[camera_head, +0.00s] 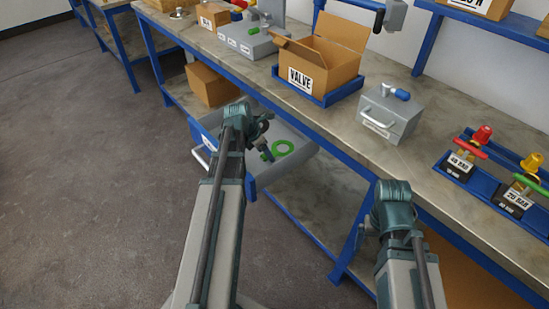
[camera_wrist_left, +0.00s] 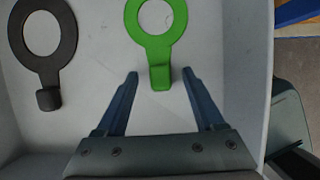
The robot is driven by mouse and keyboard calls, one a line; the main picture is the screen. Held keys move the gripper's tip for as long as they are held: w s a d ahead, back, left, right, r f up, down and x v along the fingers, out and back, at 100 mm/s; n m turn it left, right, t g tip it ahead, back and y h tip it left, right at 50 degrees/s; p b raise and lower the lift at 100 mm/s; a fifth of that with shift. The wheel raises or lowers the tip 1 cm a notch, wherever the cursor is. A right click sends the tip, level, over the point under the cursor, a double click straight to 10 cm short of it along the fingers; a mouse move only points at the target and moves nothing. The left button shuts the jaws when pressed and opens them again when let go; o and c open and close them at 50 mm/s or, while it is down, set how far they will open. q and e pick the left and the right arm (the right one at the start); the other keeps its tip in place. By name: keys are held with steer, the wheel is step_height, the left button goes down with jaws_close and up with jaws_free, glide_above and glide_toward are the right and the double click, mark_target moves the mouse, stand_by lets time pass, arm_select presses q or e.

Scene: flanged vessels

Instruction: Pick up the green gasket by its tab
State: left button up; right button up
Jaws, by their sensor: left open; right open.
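The green gasket (camera_head: 291,147) lies in the open grey drawer (camera_head: 302,163) under the bench. In the left wrist view the green gasket (camera_wrist_left: 158,52) is a flat ring at the top, and its tab (camera_wrist_left: 160,78) points toward my left gripper. My left gripper (camera_wrist_left: 160,75) is open, with one fingertip on each side of the tab and a gap on both sides. In the head view my left gripper (camera_head: 265,150) is over the drawer, partly hidden by its wrist. My right gripper (camera_head: 372,222) is open and empty in front of the bench.
A dark gasket (camera_wrist_left: 60,68) with a tab lies left of the green one in the drawer. The drawer walls are close around my left gripper. On the bench stand a VALVE box (camera_head: 305,78), a grey case (camera_head: 388,118) and a blue valve rack (camera_head: 475,183).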

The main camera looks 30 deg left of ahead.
arm_select(q)
steer(key=shift+f, duration=0.2)
jaws_close()
steer(key=shift+r, duration=0.15)
steer(key=shift+r+p, duration=0.5)
steer(key=shift+p, duration=0.2)
step_height(320, 180, up, 6)
steer(key=p, duration=0.6)
steer(key=shift+r, duration=0.2)
steer(key=w+a, duration=0.2)
steer(key=a, duration=0.3)
steer(key=w+a, duration=0.2)
steer(key=a, duration=0.4)
steer(key=w+a, duration=0.3)
steer(key=a, duration=0.2)
steer(key=shift+a+f, duration=0.3)
steer(key=shift+f, duration=0.05)
